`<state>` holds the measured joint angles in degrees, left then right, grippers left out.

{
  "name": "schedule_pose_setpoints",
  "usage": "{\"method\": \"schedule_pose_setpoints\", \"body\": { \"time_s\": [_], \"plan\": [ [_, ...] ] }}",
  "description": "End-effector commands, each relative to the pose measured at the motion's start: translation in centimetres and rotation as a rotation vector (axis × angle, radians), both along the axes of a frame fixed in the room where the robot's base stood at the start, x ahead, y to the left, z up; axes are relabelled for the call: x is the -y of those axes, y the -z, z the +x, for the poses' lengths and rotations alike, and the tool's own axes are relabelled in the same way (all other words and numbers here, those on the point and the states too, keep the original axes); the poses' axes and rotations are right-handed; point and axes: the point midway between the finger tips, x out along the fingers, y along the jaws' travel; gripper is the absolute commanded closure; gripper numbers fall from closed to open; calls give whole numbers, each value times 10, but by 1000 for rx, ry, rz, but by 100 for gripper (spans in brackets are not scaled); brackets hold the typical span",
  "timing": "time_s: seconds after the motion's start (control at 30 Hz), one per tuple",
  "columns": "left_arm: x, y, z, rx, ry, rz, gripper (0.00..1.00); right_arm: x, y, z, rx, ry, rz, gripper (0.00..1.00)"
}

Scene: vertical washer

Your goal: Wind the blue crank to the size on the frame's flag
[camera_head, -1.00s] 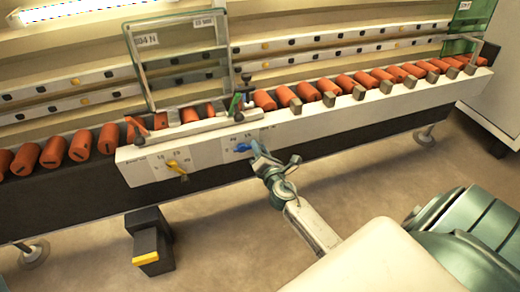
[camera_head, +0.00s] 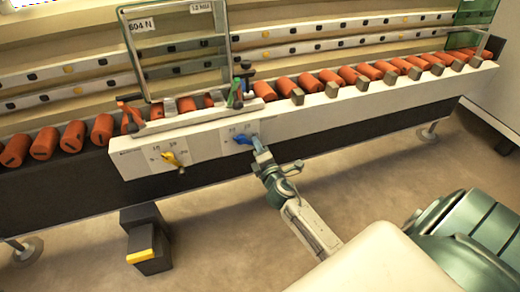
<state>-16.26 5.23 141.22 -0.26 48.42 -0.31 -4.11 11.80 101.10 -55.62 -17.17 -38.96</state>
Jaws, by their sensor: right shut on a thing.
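The blue crank (camera_head: 243,138) is on the right-hand dial plate on the white front panel of the machine. My right gripper (camera_head: 260,149) is shut on the blue crank, coming from below and to the right. The dial numbers are small and partly covered. A clear-glazed frame (camera_head: 228,50) stands above the panel. It bears a flag reading "604 N" (camera_head: 142,25) at its left and a small flag at its right that seems to read "12 MM" (camera_head: 200,7). My left gripper is not in view.
A yellow crank (camera_head: 172,158) sits on a second dial to the left. Orange rollers (camera_head: 310,82) line the conveyor on both sides. A black pedal box with a yellow edge (camera_head: 146,245) stands on the floor below. Open floor lies before the machine.

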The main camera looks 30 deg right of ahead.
Motion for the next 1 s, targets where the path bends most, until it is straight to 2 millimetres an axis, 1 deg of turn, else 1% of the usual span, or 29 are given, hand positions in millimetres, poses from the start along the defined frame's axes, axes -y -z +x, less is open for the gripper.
{"method": "schedule_pose_setpoints", "body": {
  "time_s": [0.03,0.3,0.5,0.7,1.0],
  "plan": [
    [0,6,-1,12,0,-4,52,-3,10,0,7,-2,46,94],
    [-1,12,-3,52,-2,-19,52,-10,18,2,62,-2,272,94],
    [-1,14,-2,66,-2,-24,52,-16,20,3,94,-3,398,94],
    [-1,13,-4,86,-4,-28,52,-19,21,4,113,-3,477,94],
    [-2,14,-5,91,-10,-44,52,-21,21,5,124,-4,518,94]
  ]
}}
